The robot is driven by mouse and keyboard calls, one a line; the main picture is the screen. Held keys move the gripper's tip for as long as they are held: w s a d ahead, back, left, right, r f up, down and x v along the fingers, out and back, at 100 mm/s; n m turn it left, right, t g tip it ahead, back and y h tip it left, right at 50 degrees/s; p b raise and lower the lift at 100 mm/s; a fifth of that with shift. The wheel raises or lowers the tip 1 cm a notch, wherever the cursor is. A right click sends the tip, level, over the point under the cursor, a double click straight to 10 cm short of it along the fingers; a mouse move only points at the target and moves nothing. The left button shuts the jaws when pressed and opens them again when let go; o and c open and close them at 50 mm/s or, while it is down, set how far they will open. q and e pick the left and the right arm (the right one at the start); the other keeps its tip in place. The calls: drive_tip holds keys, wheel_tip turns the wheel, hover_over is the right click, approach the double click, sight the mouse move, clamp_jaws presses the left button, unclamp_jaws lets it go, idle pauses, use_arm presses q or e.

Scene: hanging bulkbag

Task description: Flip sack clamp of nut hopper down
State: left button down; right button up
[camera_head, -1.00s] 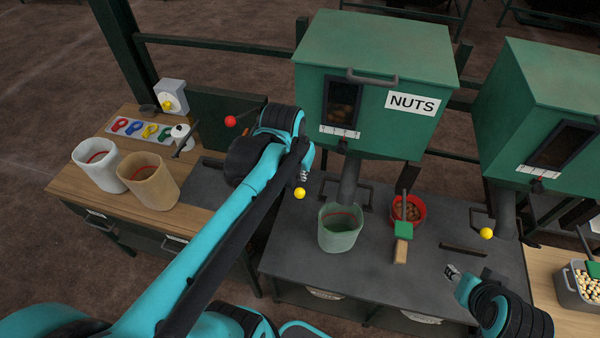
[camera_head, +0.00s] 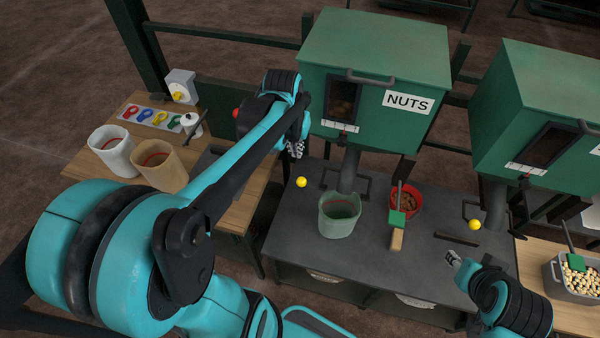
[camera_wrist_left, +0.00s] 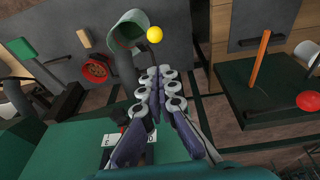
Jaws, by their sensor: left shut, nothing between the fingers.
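The green nut hopper (camera_head: 375,70) carries a NUTS label. Its grey spout (camera_head: 349,170) points down into an open, pale green sack (camera_head: 340,214). A dark clamp bar frames the spout. A yellow ball knob (camera_head: 301,182) sits left of the spout and also shows beside the sack in the left wrist view (camera_wrist_left: 155,34). My left gripper (camera_head: 296,151) is shut and empty, apart from the knob, above it in the head view. Its fingers (camera_wrist_left: 155,88) point toward the knob in the wrist view. My right gripper (camera_head: 453,257) hangs over the bench's right side; its fingers are too small to judge.
White (camera_head: 114,148) and tan (camera_head: 160,161) sacks stand on the left wooden table.

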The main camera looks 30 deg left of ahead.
use_arm(q)
drive_tip(key=b, duration=0.2)
hover_over(299, 184)
drive_tip(key=w, duration=0.2)
drive_tip(key=f, duration=1.1)
drive_tip(key=shift+s+a, duration=0.25)
drive_tip(key=shift+s+f, duration=0.1)
drive_tip(key=shift+f, duration=0.4)
drive_tip(key=shift+s+d, duration=0.1)
drive_tip(key=shift+s+d+f+t+b, duration=0.2)
drive_tip(key=shift+s+f+t+b, duration=0.3)
drive_tip(key=shift+s+f+b, duration=0.45)
drive_tip(key=s+d+f+t+b, duration=0.1)
drive_tip(key=s+f+b, duration=0.2)
drive_tip(key=f+b, duration=0.6)
drive_tip(key=s+f+t+y+b, duration=0.1)
drive_tip(key=s+f+t+b, duration=0.1)
drive_tip(key=f+b, duration=0.7)
drive_tip(key=shift+s+d+f+t, duration=0.3)
drive_tip(key=shift+s+d, duration=0.05)
drive_tip(key=shift+s, duration=0.5)
drive_tip(key=shift+w+r, duration=0.1)
